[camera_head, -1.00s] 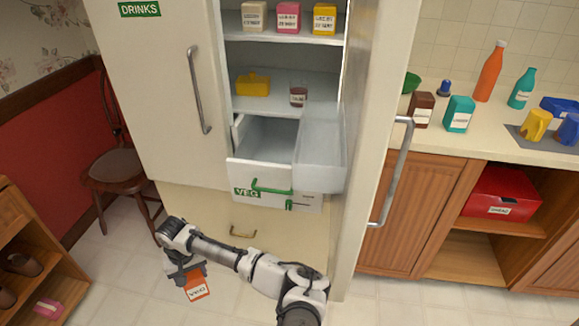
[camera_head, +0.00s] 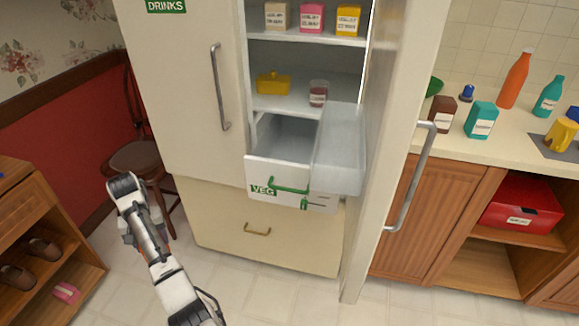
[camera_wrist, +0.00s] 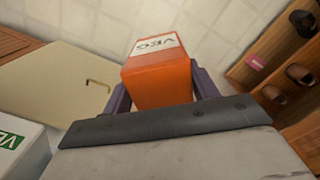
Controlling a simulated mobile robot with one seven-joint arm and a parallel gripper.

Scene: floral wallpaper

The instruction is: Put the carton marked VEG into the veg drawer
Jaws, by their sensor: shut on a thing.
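The orange carton marked VEG (camera_wrist: 158,84) is between the two fingers of my gripper (camera_wrist: 160,92) in the wrist view, its white label facing up. My gripper is shut on it. In the head view my arm hides most of the gripper and carton, left of the fridge and low over the floor. The veg drawer (camera_head: 262,174), white with a green VEG label and green handle, is pulled out in the fridge. Its front corner also shows at the lower left of the wrist view (camera_wrist: 22,150). The drawer's visible inside looks empty.
A clear door bin (camera_head: 340,150) overlaps the drawer's right side in the head view. The open fridge door (camera_head: 385,130) stands to the right. The closed bottom drawer (camera_head: 220,220) lies below.

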